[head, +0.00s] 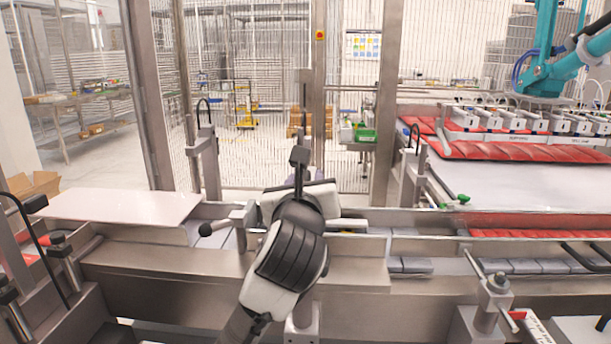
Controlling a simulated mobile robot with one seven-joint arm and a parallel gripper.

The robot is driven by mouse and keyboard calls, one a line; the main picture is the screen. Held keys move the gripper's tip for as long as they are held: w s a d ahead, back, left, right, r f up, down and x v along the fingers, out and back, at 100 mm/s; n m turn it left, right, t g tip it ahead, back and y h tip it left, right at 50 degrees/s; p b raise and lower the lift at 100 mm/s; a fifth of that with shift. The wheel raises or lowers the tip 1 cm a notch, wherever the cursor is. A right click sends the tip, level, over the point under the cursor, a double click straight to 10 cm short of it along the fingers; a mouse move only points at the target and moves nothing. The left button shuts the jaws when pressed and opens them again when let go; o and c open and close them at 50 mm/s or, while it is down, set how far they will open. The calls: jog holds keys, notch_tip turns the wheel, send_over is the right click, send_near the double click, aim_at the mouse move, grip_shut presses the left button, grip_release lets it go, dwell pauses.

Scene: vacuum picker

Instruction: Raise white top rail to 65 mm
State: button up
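My arm reaches up from the bottom centre to the long metal rail assembly (150,265). The end of my gripper (299,158) appears as a dark upright shape just beyond the white wrist. Its fingers are not clear enough to show whether they are open or shut, or touching anything. A metal clamp bar with a black knob (205,229) sits just left of my wrist. My arm hides part of the rail behind it. I cannot tell which strip is the white top rail, and no height scale can be read.
A pale flat sheet (120,206) lies at left. Metal posts (208,160) with cables stand along the rails. A teal robot arm (550,72) hangs over white suction units (510,121) and red pads (490,150) at right. A clamp post (493,300) stands at front right. Wire fencing closes the back.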

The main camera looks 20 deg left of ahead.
jog(key=shift+w+a, duration=0.1)
jog(key=shift+w, duration=0.15)
grip_shut()
